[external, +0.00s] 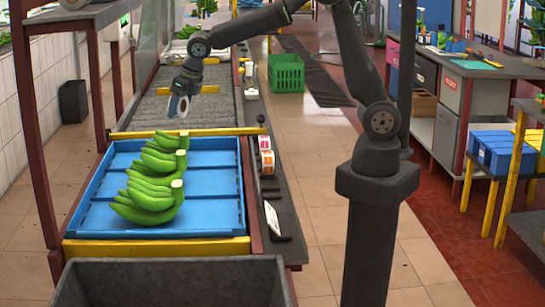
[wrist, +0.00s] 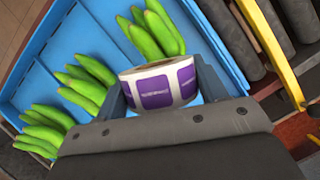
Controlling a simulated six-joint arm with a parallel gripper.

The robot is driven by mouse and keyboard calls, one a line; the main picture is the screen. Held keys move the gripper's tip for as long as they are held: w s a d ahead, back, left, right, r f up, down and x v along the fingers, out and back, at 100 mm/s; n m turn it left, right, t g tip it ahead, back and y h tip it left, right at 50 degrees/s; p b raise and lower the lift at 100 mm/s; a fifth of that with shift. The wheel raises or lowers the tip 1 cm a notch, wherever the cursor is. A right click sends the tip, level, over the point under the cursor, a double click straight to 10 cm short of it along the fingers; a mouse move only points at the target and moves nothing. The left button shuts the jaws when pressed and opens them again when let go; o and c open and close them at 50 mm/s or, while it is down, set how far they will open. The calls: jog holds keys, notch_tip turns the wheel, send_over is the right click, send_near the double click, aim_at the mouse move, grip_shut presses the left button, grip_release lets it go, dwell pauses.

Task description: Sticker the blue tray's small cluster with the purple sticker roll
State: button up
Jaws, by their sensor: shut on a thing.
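My gripper (external: 180,103) is shut on the purple sticker roll (wrist: 158,85), a white roll with purple labels. In the external view the roll (external: 177,106) hangs in the air beyond the far edge of the blue tray (external: 215,205). Three green banana clusters lie in a row in the tray: a far one (external: 170,140), a middle one (external: 158,161) and a large near one (external: 150,200). The wrist view shows the far cluster (wrist: 150,35), partly hidden behind the roll, with the middle cluster (wrist: 85,85) and near cluster (wrist: 42,130) to the left. The roll appears apart from all clusters.
A yellow bar (external: 185,132) crosses the tray's far end. A dark bin (external: 170,285) stands in front. The tray's right side is clear.

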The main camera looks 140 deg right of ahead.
jog(key=shift+m, duration=0.4)
jog(key=shift+s+d+r+x, duration=0.1)
jog(key=shift+d+x, duration=0.15)
jog(key=shift+x, duration=0.95)
jog(key=shift+s+d+r+x, duration=0.1)
jog(key=shift+d+x, duration=0.2)
jog(key=shift+x, duration=0.95)
jog(key=shift+s+d+r+x, duration=0.1)
jog(key=shift+d+x, duration=0.15)
jog(key=shift+x, duration=0.95)
jog(key=shift+f, duration=0.2)
notch_tip(320, 180, up, 7)
jog(key=shift+r, duration=0.1)
